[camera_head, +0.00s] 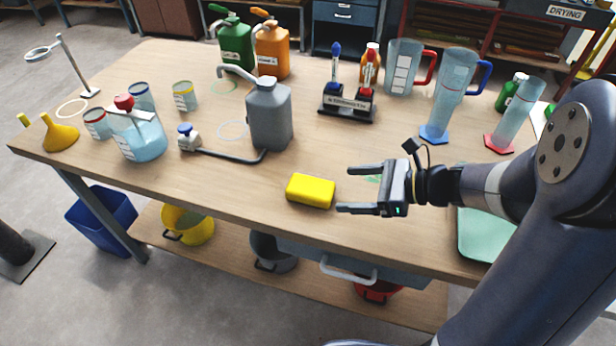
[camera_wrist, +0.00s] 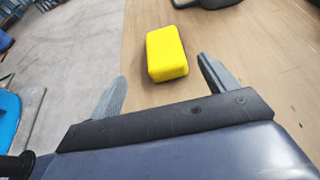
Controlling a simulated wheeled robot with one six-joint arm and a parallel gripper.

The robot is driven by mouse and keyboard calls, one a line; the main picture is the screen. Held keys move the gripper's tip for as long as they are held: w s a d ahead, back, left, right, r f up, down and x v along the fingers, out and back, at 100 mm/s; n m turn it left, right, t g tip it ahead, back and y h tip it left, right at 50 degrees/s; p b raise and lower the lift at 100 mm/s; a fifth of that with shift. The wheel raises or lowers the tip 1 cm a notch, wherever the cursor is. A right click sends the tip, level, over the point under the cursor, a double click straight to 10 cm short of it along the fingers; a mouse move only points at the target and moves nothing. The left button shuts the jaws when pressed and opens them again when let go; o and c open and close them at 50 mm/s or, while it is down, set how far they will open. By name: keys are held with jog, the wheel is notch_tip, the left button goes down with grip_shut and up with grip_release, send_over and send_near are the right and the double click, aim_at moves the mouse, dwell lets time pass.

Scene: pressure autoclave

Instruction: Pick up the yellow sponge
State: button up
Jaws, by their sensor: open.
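The yellow sponge (camera_head: 311,191) is a rectangular block lying flat on the wooden table near its front edge. My gripper (camera_head: 342,189) is just right of it in the head view, with its jaws open and pointing left. The sponge is apart from the fingers. In the wrist view the sponge (camera_wrist: 166,53) lies ahead of the gripper (camera_wrist: 163,74), in line with the gap between the two fingers. Nothing is held, and nothing hides the sponge.
A grey jug (camera_head: 269,115) with a long spout stands behind and left of the sponge. A marker stand (camera_head: 346,113) and measuring jugs (camera_head: 403,68) are farther back. A green tray (camera_head: 485,235) is at the right, partly behind my arm. Wood around the sponge is clear.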

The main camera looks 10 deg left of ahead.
aim_at(314, 190)
jog(key=x, duration=0.5)
jog(key=shift+s, duration=0.1)
jog(key=a+f, duration=0.1)
jog(key=w+a+f, duration=0.1)
jog(key=a, duration=0.1)
jog(key=shift+a+f, duration=0.1)
jog(key=shift+f, duration=0.1)
jog(key=shift+a+f, duration=0.2)
jog(key=shift+a, duration=0.35)
jog(key=shift+c, duration=0.2)
jog(key=c, duration=1)
